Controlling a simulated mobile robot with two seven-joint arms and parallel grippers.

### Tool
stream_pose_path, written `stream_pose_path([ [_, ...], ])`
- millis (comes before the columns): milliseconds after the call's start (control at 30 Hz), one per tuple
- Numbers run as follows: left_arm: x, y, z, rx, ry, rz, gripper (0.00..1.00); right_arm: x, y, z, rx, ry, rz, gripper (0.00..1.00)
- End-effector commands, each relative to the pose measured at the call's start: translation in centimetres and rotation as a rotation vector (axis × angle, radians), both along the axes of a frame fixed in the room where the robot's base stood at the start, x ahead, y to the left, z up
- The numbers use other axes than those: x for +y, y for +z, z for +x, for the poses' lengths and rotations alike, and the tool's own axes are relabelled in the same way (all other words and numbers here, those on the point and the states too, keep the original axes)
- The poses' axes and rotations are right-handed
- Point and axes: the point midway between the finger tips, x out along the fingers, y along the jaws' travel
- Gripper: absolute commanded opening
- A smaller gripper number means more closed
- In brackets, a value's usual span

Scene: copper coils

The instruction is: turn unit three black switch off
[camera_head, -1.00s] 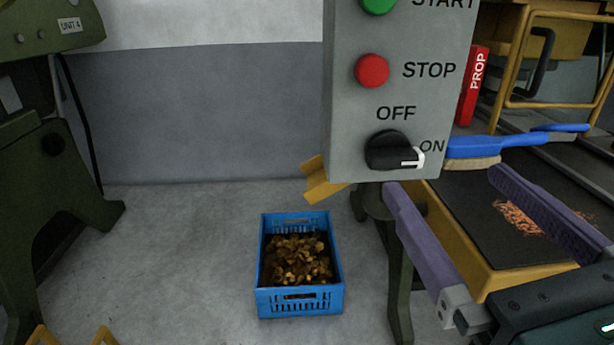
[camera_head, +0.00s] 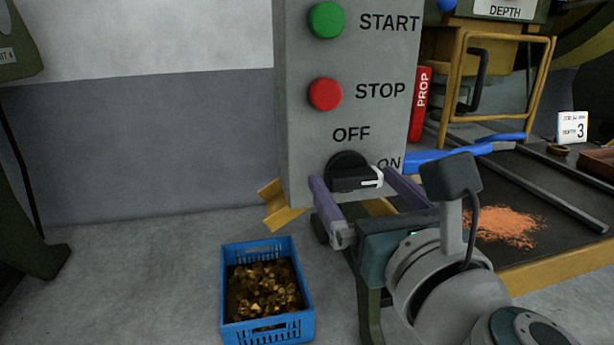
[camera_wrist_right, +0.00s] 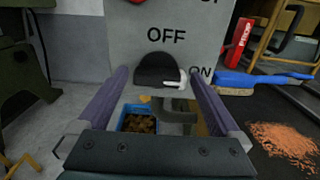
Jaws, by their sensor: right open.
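The black rotary switch (camera_head: 347,172) is low on a grey control panel (camera_head: 300,140). Its white pointer mark faces right, toward the ON label; the OFF label is above the knob. My right gripper (camera_head: 354,188) is open, with its purple fingers on either side of the knob. In the right wrist view the black switch (camera_wrist_right: 158,72) shows between the two fingertips, and a gap remains on each side. I cannot tell whether either finger touches it. My left gripper is not in view.
Above the switch are a red STOP button (camera_head: 325,94) and a green START button (camera_head: 326,20). A blue crate (camera_head: 310,325) of metal pieces stands on the floor. A blue-handled brush (camera_head: 460,152) and orange shavings (camera_head: 503,226) lie on the bench at right.

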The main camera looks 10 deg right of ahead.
Motion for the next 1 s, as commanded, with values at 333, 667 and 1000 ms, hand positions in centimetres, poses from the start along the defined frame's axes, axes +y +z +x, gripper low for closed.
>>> stream_pose_path([
  [333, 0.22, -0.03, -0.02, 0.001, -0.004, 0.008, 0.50, 0.00, 0.00, 0.05, 0.000, 0.000, 0.000, 0.88],
  [667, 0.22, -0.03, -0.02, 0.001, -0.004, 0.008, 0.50, 0.00, 0.00, 0.03, 0.000, 0.000, 0.000, 0.51],
  [1000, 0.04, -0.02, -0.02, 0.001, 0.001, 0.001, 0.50, 0.00, 0.01, 0.03, 0.000, 0.000, -0.002, 0.23],
])
